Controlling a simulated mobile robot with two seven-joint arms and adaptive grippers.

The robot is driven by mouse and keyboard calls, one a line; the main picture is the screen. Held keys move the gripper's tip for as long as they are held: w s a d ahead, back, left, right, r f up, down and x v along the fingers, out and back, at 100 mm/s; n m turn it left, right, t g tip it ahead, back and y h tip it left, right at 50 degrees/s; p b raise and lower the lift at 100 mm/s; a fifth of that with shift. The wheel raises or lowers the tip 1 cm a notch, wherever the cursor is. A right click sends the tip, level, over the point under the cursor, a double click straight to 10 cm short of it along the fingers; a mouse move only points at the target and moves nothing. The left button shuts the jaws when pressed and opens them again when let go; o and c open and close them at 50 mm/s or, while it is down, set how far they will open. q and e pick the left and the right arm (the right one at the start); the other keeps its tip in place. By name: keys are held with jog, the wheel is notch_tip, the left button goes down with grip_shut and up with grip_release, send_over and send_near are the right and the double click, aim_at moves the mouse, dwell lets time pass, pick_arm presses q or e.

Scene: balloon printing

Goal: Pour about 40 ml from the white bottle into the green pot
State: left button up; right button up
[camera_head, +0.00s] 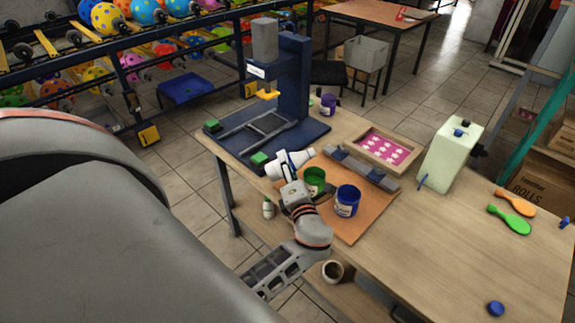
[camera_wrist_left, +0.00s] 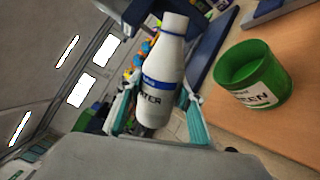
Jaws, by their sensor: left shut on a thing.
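The white bottle (camera_head: 277,170) has a blue band and dark lettering. My left gripper (camera_head: 291,181) is shut on it and holds it strongly tilted, beside and slightly above the green pot (camera_head: 315,177). In the left wrist view, the bottle (camera_wrist_left: 163,70) sits between the teal fingers (camera_wrist_left: 158,112), its narrow top toward the upper edge. The green pot (camera_wrist_left: 262,92) stands open to the right of it on the orange-brown mat, apart from the bottle. No stream of liquid shows. The right gripper is not in view.
A blue pot (camera_head: 347,201) stands close to the green pot on the mat (camera_head: 362,224). A dark blue press (camera_head: 294,90) stands behind, and a grey bar (camera_head: 362,168) and pink-screen frame (camera_head: 384,148) lie nearby. The table's right part is mostly clear.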

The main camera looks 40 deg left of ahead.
pick_arm(q)
jog(key=shift+s+f+m, duration=0.1)
jog(key=shift+f+m, duration=0.25)
jog(key=shift+m, duration=0.5)
jog(key=shift+f+m, duration=0.35)
jog(key=shift+m, duration=0.5)
dwell(0.7)
jog(key=r+n, duration=0.1)
jog(key=n, duration=0.1)
jog(key=shift+r+n, duration=0.1)
jog(key=shift+n, duration=0.2)
jog(key=shift+w+d+r+n, duration=0.1)
jog(key=shift+w+r+n, duration=0.15)
jog(key=shift+n, duration=0.6)
jog(key=shift+w+d+r+n, duration=0.1)
jog(key=shift+r+n, duration=0.2)
jog(key=shift+n, duration=0.55)
jog(key=n, duration=0.1)
jog(key=w+n+b, duration=0.1)
jog(key=shift+d+r+n, duration=0.2)
jog(key=shift+d+n, duration=0.1)
jog(key=shift+d, duration=0.1)
jog(key=shift+w+d+r+n, duration=0.1)
jog(key=shift+w+r+n, duration=0.05)
jog(key=shift+n, duration=0.25)
